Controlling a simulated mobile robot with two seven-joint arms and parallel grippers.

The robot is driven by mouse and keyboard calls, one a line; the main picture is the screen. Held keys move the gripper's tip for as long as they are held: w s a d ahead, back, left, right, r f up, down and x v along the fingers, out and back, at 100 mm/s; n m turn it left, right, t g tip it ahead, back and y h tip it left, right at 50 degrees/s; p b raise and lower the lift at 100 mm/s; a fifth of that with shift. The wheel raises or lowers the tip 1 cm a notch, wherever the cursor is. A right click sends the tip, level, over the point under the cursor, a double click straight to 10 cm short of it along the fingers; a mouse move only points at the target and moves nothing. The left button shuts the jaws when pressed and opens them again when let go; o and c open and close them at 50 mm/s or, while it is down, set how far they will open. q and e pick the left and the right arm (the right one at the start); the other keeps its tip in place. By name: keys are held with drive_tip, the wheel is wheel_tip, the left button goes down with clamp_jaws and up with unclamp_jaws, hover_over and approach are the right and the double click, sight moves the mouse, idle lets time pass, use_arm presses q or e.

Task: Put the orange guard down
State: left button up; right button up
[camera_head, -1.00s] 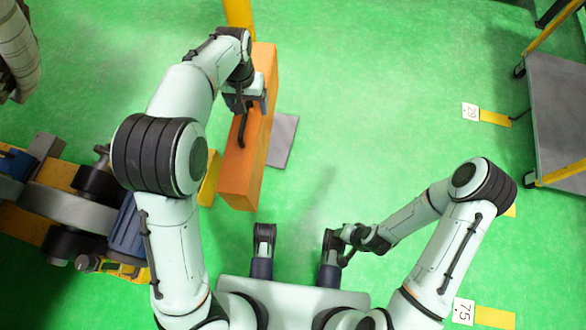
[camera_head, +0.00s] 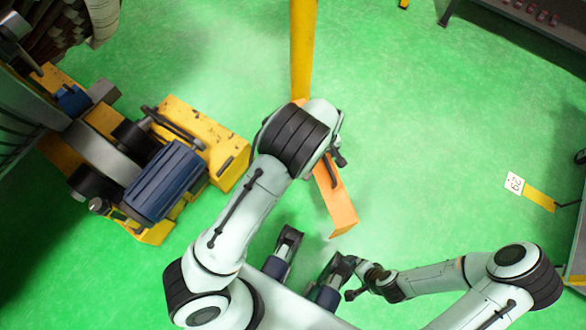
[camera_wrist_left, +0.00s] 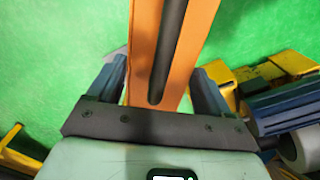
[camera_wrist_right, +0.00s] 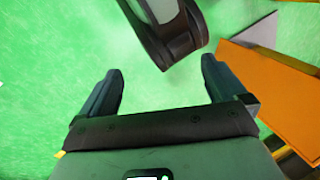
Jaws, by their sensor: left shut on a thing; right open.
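The orange guard (camera_head: 337,200) is a long orange piece with a dark handle bar, partly hidden under my left arm in the head view. My left gripper (camera_wrist_left: 157,85) is shut on the guard, with its fingers on either side of the handle side in the left wrist view. The guard (camera_wrist_left: 190,40) fills the space between those fingers. Its contact with the floor cannot be told. The guard (camera_wrist_right: 268,88) also shows at the right of the right wrist view.
A yellow machine with a blue motor (camera_head: 165,180) stands at the left. A yellow post (camera_head: 303,45) rises behind the guard. A floor sign with a yellow strip (camera_head: 538,199) lies at the right. Open green floor lies between the post and the sign.

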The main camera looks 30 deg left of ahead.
use_arm(q)
drive_tip(key=s+a+f+n, duration=0.3)
drive_tip(key=s+f+n, duration=0.9)
drive_tip(key=f, duration=0.3)
wheel_tip(320, 180, down, 20)
drive_tip(key=b, duration=0.5)
use_arm(e)
drive_tip(key=w+d+f+t+h, duration=0.1)
drive_tip(key=w+d+f, duration=0.3)
drive_tip(key=w+f, duration=0.2)
drive_tip(key=shift+w+m+t, duration=0.2)
drive_tip(key=shift+m+t, duration=0.1)
drive_tip(key=shift+t, duration=0.1)
